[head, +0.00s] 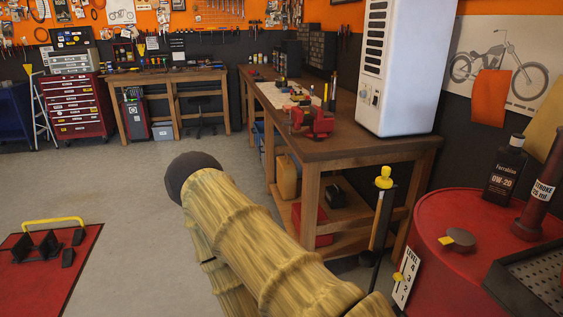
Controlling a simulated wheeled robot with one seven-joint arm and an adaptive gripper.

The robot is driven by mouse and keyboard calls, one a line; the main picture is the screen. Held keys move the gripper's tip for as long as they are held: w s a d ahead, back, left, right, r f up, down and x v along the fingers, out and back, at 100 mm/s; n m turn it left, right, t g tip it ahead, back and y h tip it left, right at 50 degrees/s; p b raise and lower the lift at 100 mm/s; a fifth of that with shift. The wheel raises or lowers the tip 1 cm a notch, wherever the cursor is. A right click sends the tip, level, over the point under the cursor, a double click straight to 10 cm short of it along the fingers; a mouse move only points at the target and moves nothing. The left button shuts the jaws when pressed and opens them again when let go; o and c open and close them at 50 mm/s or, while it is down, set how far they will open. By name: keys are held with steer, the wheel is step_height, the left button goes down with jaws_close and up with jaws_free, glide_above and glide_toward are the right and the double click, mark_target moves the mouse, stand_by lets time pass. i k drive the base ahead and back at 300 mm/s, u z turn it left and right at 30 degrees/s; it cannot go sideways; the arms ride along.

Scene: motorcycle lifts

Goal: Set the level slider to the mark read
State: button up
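The level slider's white scale plate (408,276) stands at the lower right, beside the red drum. It reads LEVEL with numbers below; 4, 3 and 2 look legible, and the lower part is cut off or too small to read. A small yellow pointer (398,277) sits at the plate's left edge, around the middle numbers; its exact mark is unclear. A dark upright rod (380,225) with a yellow knob (384,178) stands left of the plate. No mark to be read is legible on it. My gripper is not in view.
A wooden workbench (350,148) with a red vise (312,122) stands behind. Open floor (130,190) lies left, beside a red lift (40,280).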

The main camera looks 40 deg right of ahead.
mark_target(398, 276)
steer(key=z, duration=2.25)
